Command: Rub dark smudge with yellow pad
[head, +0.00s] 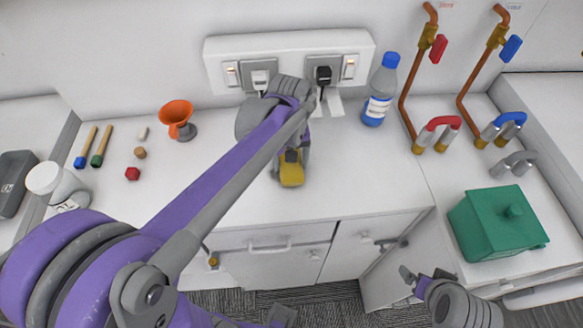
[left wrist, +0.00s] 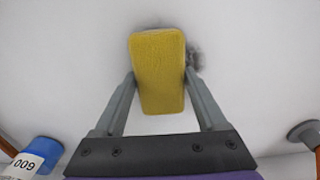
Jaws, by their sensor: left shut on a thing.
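The yellow pad (left wrist: 158,72) is held between the two fingers of my left gripper (left wrist: 160,88), which is shut on it. In the head view the pad (head: 291,174) is low over the white counter, near its front edge, below my left gripper (head: 291,158). The dark smudge (left wrist: 194,57) shows in the left wrist view on the white surface, just right of the pad and partly hidden by the pad and right finger. In the head view I cannot make out the smudge. I cannot tell whether the pad touches the surface. My right gripper (head: 414,278) is at the bottom right, below the counter front.
An orange funnel (head: 177,118) stands left on the counter. A blue-capped bottle (head: 380,90) stands right, near the wall sockets (head: 290,57). A green box (head: 497,222) and taps are further right. Brushes, small pieces and a white jar (head: 57,186) lie left.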

